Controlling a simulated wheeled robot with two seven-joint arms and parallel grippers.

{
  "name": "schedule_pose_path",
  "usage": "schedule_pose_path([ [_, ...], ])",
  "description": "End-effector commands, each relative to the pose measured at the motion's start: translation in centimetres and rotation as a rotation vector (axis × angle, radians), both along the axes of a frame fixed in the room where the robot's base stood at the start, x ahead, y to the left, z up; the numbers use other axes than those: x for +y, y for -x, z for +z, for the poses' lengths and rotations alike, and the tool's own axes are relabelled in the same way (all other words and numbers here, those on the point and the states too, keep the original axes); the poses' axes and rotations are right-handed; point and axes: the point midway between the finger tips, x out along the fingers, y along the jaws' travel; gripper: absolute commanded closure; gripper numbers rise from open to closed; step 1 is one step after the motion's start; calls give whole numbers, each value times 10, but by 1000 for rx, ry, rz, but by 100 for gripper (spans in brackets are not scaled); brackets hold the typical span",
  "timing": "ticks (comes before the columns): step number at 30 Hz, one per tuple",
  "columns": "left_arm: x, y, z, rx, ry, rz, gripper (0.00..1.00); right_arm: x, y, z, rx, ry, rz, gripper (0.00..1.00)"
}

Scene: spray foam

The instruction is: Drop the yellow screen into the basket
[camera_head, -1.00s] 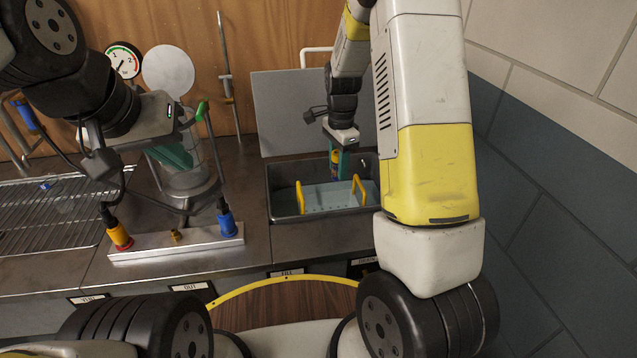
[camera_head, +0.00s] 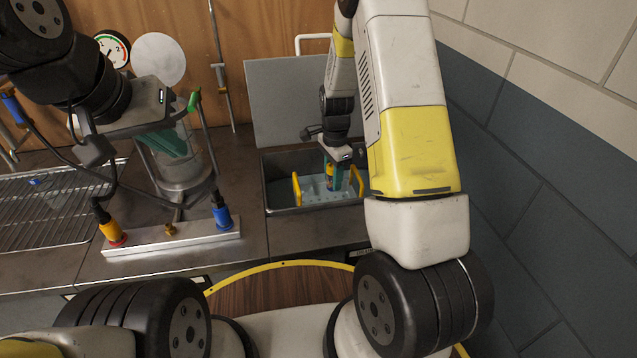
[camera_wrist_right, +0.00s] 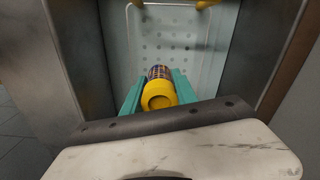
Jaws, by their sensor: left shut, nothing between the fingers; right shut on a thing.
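The yellow screen (camera_wrist_right: 158,92) is a small yellow-ended cylinder with a mesh body. It is between the teal fingers of my right gripper (camera_wrist_right: 157,88), which is shut on it. In the head view my right gripper (camera_head: 334,180) points down over the basket (camera_head: 315,193), a pale blue perforated tray with two yellow handles. The screen (camera_head: 330,179) shows between the handles; whether it touches the basket floor I cannot tell. My left gripper (camera_head: 172,143) is shut and empty, with teal fingers in front of the glass vessel.
The basket sits in a grey sink (camera_head: 283,207) with a raised lid (camera_head: 290,105) behind. A glass vessel (camera_head: 185,175) on a stand and a metal bar (camera_head: 170,240) with yellow and blue fittings stand left. A wire rack (camera_head: 45,215) lies far left. A wall is close at right.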

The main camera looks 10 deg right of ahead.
Motion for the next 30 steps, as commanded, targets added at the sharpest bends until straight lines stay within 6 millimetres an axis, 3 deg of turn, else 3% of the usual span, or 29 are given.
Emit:
schedule_pose_path([
  [6, 0, 0, 0, 0, 0, 0, 100, 0, 0, 0, 0, 0, 0, 100],
  [7, 0, 0, 0, 0, 0, 0, 100, 0, 0, 0, 0, 0, 0, 60],
  [10, 0, 0, 0, 0, 0, 0, 100, 0, 0, 0, 0, 0, 0, 40],
  [20, 0, 0, 0, 0, 0, 0, 100, 0, 0, 2, -1, 0, 0, 40],
  [30, 0, 0, 0, 0, 0, 0, 100, 1, -1, 52, -4, 0, 0, 40],
])
